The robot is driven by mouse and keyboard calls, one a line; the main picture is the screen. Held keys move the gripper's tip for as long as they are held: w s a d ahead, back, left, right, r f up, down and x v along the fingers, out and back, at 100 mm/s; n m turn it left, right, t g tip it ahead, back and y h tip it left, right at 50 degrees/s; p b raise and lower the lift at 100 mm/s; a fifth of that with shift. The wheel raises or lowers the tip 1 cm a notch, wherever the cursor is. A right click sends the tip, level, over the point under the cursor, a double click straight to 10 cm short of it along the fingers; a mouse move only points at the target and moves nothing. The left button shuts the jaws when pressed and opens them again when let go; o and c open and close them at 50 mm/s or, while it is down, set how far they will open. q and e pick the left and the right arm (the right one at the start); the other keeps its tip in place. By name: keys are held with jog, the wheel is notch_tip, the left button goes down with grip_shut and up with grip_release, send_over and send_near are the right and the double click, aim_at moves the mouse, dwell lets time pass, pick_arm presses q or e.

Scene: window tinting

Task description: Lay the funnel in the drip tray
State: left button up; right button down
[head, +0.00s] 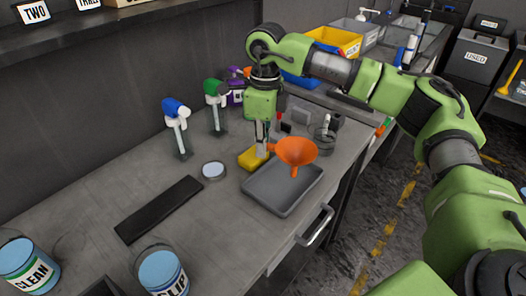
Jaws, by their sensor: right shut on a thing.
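The orange funnel (296,151) is in the head view, over the far part of the grey drip tray (284,202). Its wide mouth faces up and its spout points down toward the tray; I cannot tell whether the spout touches it. My right gripper (264,149) points down and is shut on the funnel at its left edge. The tray lies on the workbench near its right edge, and its floor looks empty. My left gripper is not in view.
A yellow sponge-like block (252,159) lies just left of the tray. Blue (176,110) and green (215,90) spray bottles stand behind. A black strip (160,209) lies at left. Buckets marked CLEAN (21,262) and SLIP (163,275) stand in front.

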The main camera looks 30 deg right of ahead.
jog(key=f, duration=0.1)
jog(key=w+f+p, duration=0.1)
jog(key=f, duration=0.2)
jog(key=shift+w+d+f+p, duration=0.15)
jog(key=shift+d+f+p, duration=0.2)
jog(key=shift+f, duration=0.05)
jog(key=shift+f, duration=0.2)
jog(key=c, duration=2.1)
grip_release()
jog(key=shift+c, duration=0.2)
jog(key=shift+r, duration=0.1)
